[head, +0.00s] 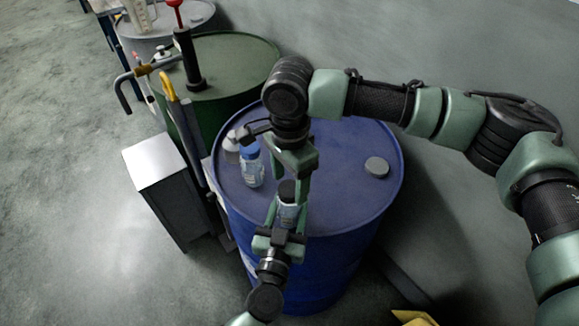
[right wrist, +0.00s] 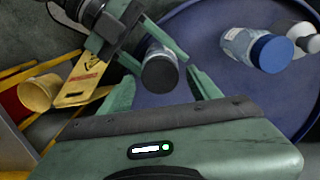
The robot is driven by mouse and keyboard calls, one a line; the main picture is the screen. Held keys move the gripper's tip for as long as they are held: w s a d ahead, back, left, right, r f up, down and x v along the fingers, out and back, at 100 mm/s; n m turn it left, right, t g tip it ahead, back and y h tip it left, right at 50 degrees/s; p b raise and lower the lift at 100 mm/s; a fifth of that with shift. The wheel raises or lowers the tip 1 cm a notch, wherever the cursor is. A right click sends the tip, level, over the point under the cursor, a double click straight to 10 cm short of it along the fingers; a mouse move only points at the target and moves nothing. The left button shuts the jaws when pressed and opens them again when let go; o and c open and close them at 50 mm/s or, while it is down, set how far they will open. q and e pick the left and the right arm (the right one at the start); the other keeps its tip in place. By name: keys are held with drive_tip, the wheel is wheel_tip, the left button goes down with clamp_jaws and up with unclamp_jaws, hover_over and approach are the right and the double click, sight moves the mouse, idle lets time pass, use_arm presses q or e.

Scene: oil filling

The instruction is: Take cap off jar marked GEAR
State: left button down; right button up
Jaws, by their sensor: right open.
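A small jar with a black cap (head: 287,190) is over the blue drum's top near its front edge. Its label is too small to read. My left gripper (head: 287,212) reaches in from below with its fingers closed around the jar's body; it also shows in the right wrist view (right wrist: 150,45). My right gripper (head: 294,172) is open above the jar. In the right wrist view, the black cap (right wrist: 160,74) faces the camera between the right gripper's parted fingers (right wrist: 162,78), without clear contact.
A blue-capped jar (head: 251,165) and a whitish jar (head: 231,150) stand left on the blue drum (head: 335,185). A grey bung (head: 376,167) is at right. A green drum (head: 240,60) with a pump (head: 188,60) is behind. A grey cabinet (head: 155,160) stands left.

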drive_tip(key=shift+f, duration=0.8)
